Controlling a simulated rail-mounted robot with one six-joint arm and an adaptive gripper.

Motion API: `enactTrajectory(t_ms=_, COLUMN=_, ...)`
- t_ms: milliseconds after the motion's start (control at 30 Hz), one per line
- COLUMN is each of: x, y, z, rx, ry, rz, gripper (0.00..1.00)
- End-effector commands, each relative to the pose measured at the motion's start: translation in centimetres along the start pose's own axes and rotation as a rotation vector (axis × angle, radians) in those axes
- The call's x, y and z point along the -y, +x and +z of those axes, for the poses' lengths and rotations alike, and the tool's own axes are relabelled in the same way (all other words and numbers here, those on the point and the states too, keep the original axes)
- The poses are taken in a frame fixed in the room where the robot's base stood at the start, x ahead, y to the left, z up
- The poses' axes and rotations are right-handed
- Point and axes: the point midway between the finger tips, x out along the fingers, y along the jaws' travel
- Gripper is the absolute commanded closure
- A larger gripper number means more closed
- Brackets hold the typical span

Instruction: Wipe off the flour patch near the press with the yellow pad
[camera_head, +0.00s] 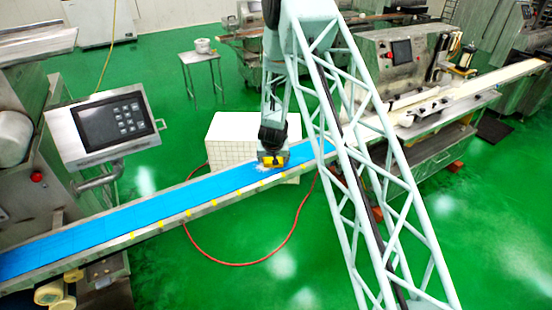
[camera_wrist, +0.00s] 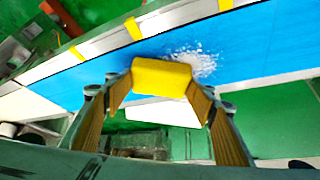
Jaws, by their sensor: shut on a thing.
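The yellow pad (camera_wrist: 162,77) is held between the two fingers of my gripper (camera_wrist: 158,90) in the wrist view. The pad is at the flour patch (camera_wrist: 195,62), a white speckled smear on the blue belt (camera_wrist: 255,50); the pad hides part of its near side. I cannot tell whether the pad touches the belt. In the head view my gripper (camera_head: 272,158) is low over the blue belt (camera_head: 150,214), with the yellow pad (camera_head: 273,161) beneath it. A little of the flour (camera_head: 259,168) shows beside the pad. The press cannot be told for sure among the machines.
A control panel (camera_head: 115,128) stands over the belt's left part. A metal rail (camera_head: 165,228) with yellow marks edges the belt. A white tiled box (camera_head: 228,130) stands behind it, and a machine (camera_head: 405,75) at the right. A red hose (camera_head: 240,264) lies on the green floor.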

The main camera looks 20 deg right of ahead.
Motion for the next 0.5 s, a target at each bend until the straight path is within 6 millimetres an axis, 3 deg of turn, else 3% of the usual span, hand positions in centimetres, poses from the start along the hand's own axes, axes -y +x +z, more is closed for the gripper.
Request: enactTrajectory(t_ms=500, x=1.6, y=-0.5, z=0.9, rx=0.004, ry=-0.001, rz=-0.001, gripper=0.59)
